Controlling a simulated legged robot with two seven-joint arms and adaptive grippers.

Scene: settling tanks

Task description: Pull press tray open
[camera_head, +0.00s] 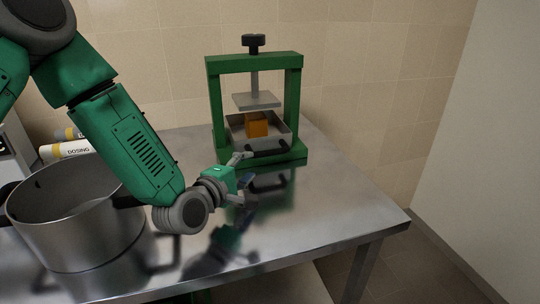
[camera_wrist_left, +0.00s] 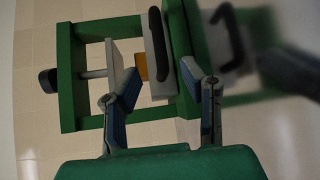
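The press has a green frame (camera_head: 297,105), a black top knob and a grey press plate (camera_head: 257,100). Its metal tray (camera_head: 237,132) sits in the base with an orange block (camera_head: 257,125) inside. The tray's dark handle (camera_head: 268,151) is on the front side. My left gripper (camera_head: 248,172) is in front of the press, left of the handle, open and empty. In the left wrist view its spread fingers (camera_wrist_left: 158,78) point towards the tray and the black handle (camera_wrist_left: 157,38) lies ahead, apart from the fingertips. My right gripper is out of view.
A large metal pot (camera_head: 75,225) with dark handles stands at the left of the shiny metal table (camera_head: 320,215). A white bottle labelled DOSING (camera_head: 68,150) lies behind it. A tiled wall is behind the press. The table is clear in front and to the right.

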